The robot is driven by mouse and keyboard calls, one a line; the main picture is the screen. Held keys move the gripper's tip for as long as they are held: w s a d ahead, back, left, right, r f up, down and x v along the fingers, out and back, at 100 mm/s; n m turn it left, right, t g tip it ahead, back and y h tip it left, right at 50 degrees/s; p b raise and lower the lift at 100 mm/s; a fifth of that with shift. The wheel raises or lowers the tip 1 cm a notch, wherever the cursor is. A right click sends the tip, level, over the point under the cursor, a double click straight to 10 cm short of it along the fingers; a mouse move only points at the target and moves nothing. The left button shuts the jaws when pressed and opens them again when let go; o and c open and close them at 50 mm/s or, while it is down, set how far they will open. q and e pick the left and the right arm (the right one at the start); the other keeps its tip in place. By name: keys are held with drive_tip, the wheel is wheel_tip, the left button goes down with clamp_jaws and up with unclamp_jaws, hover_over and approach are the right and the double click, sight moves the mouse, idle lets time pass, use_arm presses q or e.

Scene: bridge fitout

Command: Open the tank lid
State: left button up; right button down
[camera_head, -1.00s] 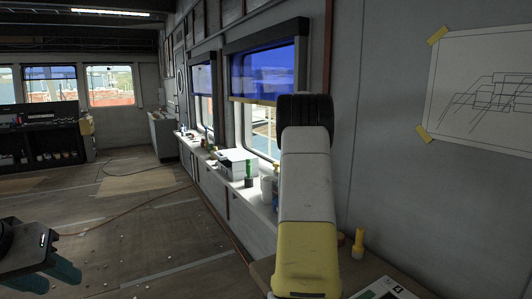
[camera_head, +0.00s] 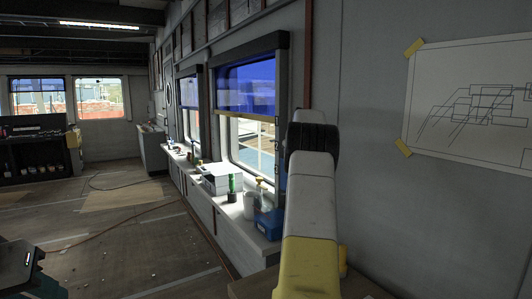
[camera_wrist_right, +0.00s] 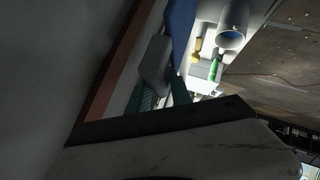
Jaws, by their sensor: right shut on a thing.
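A small blue box (camera_head: 268,224) stands on the window ledge, just left of my right arm in the head view. In the right wrist view a blue surface (camera_wrist_right: 181,24) shows at the top, but I cannot tell if it is the same box. My right gripper (camera_wrist_right: 162,92) has teal fingers and is shut on a grey rounded piece (camera_wrist_right: 155,62) close to the wall. I cannot tell whether that piece is the tank lid. My left gripper (camera_head: 22,282) is cut off at the lower left edge, apart from the ledge; its jaw gap is not clear.
The window ledge (camera_head: 243,229) also bears a white box (camera_head: 223,181), a green bottle (camera_head: 232,186) and a white mug (camera_head: 251,204). A taped drawing (camera_head: 470,105) hangs on the right wall. Floor left of the ledge is mostly clear, with a cable across it.

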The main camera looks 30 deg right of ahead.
drive_tip(key=shift+f, duration=0.3)
drive_tip(key=c, duration=1.3)
unclamp_jaws()
drive_tip(key=shift+w, duration=0.1)
drive_tip(key=shift+r, duration=0.1)
drive_tip(key=shift+r, duration=0.1)
drive_tip(key=v, duration=0.7)
drive_tip(key=shift+s, duration=0.3)
drive_tip(key=shift+a+r, duration=0.15)
drive_tip(key=shift+a, duration=0.05)
